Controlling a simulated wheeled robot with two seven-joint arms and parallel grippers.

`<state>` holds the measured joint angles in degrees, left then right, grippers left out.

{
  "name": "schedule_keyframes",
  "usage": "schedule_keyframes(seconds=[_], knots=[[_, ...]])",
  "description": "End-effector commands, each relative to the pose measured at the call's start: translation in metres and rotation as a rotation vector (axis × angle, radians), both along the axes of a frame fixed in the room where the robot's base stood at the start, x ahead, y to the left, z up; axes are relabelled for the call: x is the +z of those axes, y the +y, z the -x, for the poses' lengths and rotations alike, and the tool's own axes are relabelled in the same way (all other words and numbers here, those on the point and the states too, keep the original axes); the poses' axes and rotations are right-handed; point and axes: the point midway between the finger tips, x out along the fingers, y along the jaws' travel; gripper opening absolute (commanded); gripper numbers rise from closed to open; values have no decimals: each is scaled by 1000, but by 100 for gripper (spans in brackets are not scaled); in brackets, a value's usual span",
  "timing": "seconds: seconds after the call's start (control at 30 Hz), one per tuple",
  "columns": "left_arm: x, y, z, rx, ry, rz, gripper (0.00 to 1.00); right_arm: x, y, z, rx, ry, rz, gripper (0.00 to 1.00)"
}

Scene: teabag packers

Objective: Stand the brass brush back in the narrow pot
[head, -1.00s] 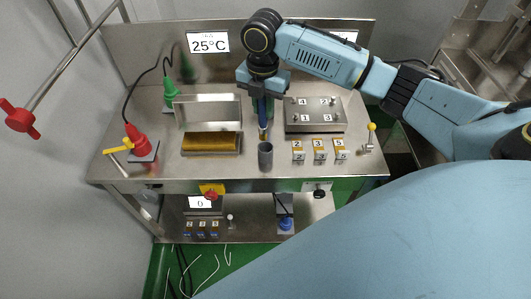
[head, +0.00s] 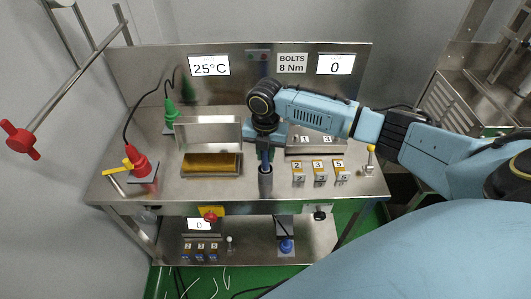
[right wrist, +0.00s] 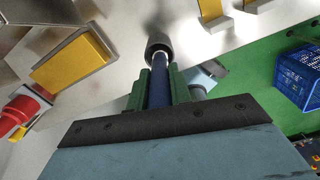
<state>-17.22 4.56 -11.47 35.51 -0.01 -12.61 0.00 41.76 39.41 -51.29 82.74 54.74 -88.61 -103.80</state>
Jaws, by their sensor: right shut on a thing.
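The brass brush (head: 265,162) has a blue handle and hangs upright, tip down, in my right gripper (head: 265,148). The narrow pot (head: 265,187) is a grey open cylinder near the front edge of the steel bench, right under the gripper. In the right wrist view the green fingers of my right gripper (right wrist: 158,88) are shut on the blue handle of the brush (right wrist: 158,95). The brush's lower end meets the mouth of the pot (right wrist: 159,44); its bristles are hidden, seemingly inside the rim. How deep it sits I cannot tell. My left gripper is not in view.
Left of the pot is an open metal box with a brown-yellow pad (head: 211,163). Numbered yellow-topped blocks (head: 318,172) stand close on the right, before a metal plate (head: 325,148). A red device (head: 141,167) stands at the left. The bench front beside the pot is clear.

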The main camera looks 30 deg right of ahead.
Motion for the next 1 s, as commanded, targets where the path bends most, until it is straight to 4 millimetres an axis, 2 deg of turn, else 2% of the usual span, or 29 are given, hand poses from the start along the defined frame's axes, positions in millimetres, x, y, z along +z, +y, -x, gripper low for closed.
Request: schedule_keyframes(seconds=[0.37, 0.4, 0.53, 0.83, 1.0], knots=[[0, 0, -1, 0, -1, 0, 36, -5, 0, 0, 0, -2, -1, 0], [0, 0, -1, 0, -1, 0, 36, -4, 0, -1, 1, -2, -1, 26], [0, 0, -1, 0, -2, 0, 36, -4, 0, 0, 1, -2, -1, 42], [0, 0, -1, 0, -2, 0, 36, -2, 0, -1, 0, -2, -1, 42], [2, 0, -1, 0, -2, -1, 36, 17, 0, -2, 1, -6, -1, 42]])
